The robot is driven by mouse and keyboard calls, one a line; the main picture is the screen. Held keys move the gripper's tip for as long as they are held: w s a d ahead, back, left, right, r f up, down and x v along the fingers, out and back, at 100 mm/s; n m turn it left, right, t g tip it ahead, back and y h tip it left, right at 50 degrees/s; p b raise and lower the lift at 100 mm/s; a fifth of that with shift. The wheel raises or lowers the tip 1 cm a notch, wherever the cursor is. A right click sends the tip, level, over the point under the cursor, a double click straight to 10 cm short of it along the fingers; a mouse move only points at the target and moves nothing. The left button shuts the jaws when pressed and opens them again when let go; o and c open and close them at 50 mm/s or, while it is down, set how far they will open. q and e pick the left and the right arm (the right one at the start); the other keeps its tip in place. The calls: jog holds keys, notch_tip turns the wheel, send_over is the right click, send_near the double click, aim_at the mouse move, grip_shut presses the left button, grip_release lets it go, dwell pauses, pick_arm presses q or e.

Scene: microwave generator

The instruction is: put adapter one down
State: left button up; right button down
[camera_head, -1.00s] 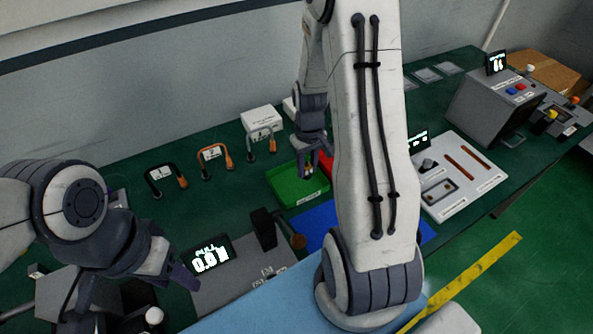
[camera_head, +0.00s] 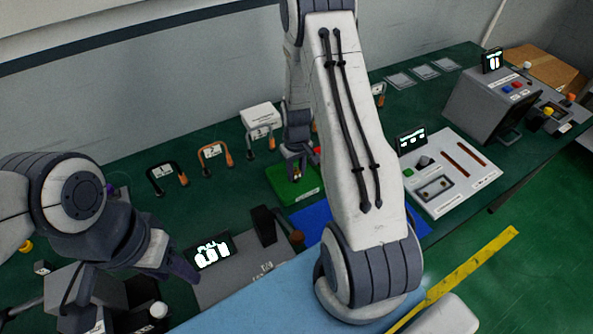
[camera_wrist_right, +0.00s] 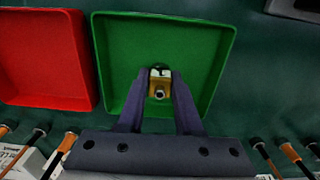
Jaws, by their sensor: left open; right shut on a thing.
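Adapter one (camera_wrist_right: 159,86) is a small brass-coloured piece with a dark marking and a round metal end, seen in the right wrist view. My right gripper (camera_head: 296,171) is shut on it, and its fingers (camera_wrist_right: 158,92) flank the piece in the wrist view. The gripper is over the green tray (camera_head: 281,181); the tray's inside (camera_wrist_right: 205,45) looks otherwise empty in the wrist view. I cannot tell whether the adapter touches the tray floor. My left gripper (camera_head: 132,298) is open at the lower left, away from the tray.
A red tray (camera_wrist_right: 40,55) stands beside the green one. Several numbered cable loops (camera_head: 212,152) stand along the back. A pull-force display (camera_head: 208,252) is in front, and a white panel (camera_head: 452,178) and grey box (camera_head: 488,108) stand to the right. A blue mat (camera_head: 318,218) lies near my right arm.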

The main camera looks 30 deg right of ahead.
jog(key=c, duration=0.6)
grip_release()
jog(key=shift+f, duration=0.1)
